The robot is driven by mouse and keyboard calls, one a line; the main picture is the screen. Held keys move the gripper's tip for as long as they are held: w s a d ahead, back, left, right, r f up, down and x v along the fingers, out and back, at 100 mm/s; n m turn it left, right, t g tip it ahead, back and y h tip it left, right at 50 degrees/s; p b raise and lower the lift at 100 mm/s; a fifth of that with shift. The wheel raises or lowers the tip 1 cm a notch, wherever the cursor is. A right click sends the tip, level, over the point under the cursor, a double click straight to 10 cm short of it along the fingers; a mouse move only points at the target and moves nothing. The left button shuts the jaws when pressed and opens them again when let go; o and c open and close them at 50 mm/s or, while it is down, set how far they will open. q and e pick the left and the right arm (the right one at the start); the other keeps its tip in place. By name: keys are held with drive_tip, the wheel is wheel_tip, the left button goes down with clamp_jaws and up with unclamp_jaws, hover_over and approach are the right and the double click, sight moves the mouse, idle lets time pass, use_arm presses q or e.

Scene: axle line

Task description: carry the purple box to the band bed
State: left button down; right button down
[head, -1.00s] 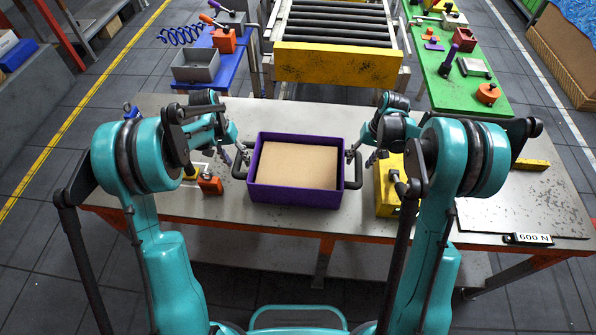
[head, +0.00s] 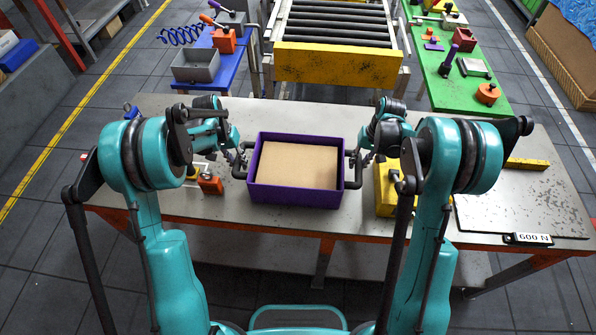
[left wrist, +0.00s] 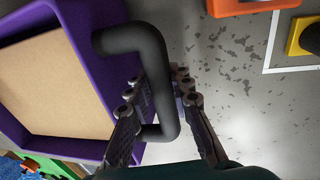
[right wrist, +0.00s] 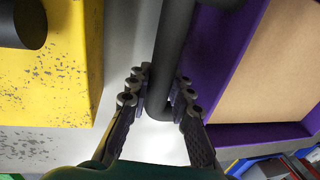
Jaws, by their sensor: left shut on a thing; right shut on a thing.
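The purple box (head: 296,196), open on top with a flat tan surface inside, sits on the grey table between my arms. It has a dark bar handle at each end. My left gripper (left wrist: 158,90) is shut on the left handle (left wrist: 151,60), one finger on each side of the bar. My right gripper (right wrist: 160,88) is shut on the right handle (right wrist: 174,38) in the same way. In the head view the wrists partly hide the fingers. Beyond the table stands a bed of dark rollers (head: 338,22) with a scuffed yellow front plate.
A yellow block (head: 386,198) stands close to the right of the box. An orange block (head: 210,184) lies to its left. A metal plate marked 600 N (head: 527,239) is at right. Blue (head: 228,68) and green (head: 440,88) benches flank the roller bed.

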use_arm(q)
drive_tip(key=shift+r, duration=0.2)
use_arm(e)
drive_tip(key=shift+r, duration=0.15)
